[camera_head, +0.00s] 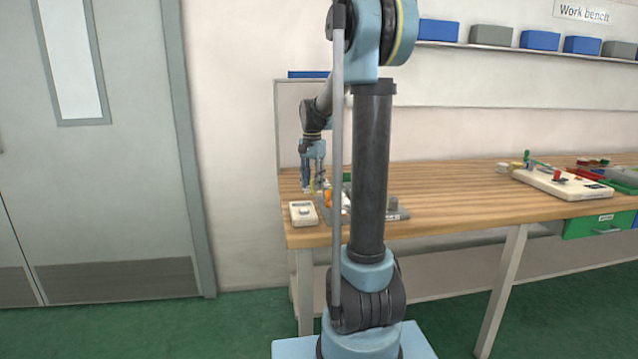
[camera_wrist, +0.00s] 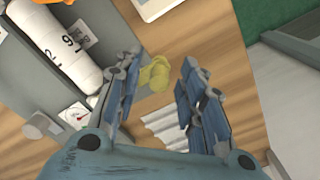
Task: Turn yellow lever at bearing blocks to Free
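My gripper (camera_wrist: 161,64) is open, its two blue fingers apart with nothing gripped between them. A small yellow rounded piece (camera_wrist: 154,74) shows between the fingertips in the wrist view. It looks like the yellow lever, but its full shape and any position marking are not readable. In the head view my gripper (camera_head: 314,186) hangs low over the left end of the workbench, close to the small yellow part. I cannot make out the bearing blocks for certain. White ribbed pieces (camera_wrist: 166,130) lie below the yellow piece, partly hidden by the fingers.
A white device (camera_head: 303,213) sits at the front left of the workbench (camera_head: 455,195). The bench middle is clear.

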